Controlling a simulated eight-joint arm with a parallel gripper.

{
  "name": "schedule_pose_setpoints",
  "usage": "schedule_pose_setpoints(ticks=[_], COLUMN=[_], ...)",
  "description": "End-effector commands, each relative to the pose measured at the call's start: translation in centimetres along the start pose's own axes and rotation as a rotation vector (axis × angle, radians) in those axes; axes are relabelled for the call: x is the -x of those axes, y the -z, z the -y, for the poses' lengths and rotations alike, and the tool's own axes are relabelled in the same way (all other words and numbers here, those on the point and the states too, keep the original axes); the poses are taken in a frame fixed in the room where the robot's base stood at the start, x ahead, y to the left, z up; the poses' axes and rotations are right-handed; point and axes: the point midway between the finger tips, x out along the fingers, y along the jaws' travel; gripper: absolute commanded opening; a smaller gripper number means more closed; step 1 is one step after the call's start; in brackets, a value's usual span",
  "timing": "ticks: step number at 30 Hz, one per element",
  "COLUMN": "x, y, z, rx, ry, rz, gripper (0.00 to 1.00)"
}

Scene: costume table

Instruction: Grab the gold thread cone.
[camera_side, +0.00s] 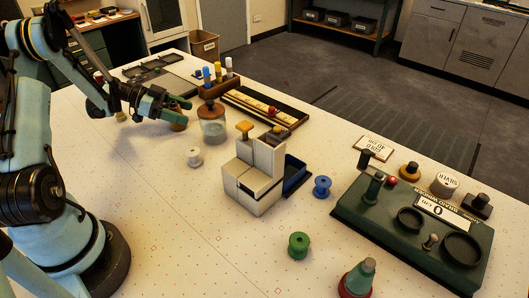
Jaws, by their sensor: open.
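A small brownish-gold object (178,126), which may be the gold thread cone, stands on the white table just below my gripper and left of a glass jar. Its upper part is hidden behind the fingers, so its full shape cannot be told. My gripper (188,111) is open, its dark green fingers pointing right above this object. I see nothing held between the fingers. Whether a finger touches the object cannot be told from this angle.
The lidded glass jar (213,125) stands close to my fingertips. A white spool (194,157), a pale block-shaped device (257,178), a blue spool (322,187), a green spool (298,246) and a dark green console (420,225) lie rightward. The front left table is clear.

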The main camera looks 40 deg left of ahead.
Motion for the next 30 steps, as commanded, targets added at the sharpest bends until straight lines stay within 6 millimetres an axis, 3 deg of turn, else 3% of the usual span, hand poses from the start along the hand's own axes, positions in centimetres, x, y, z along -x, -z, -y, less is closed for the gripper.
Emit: schedule_pose_setpoints(ticks=[7,18,26,30], x=[-0.2,-0.1,0.0,0.6], y=[0.0,0.0,0.2,1.5], z=[0.0,0.0,0.0,0.0], rx=[0.001,0.001,0.001,0.001], ry=[0.001,0.001,0.001,0.001], rz=[0.0,-0.001,-0.001,-0.001], gripper=[0.65,0.12,0.12,0.12])
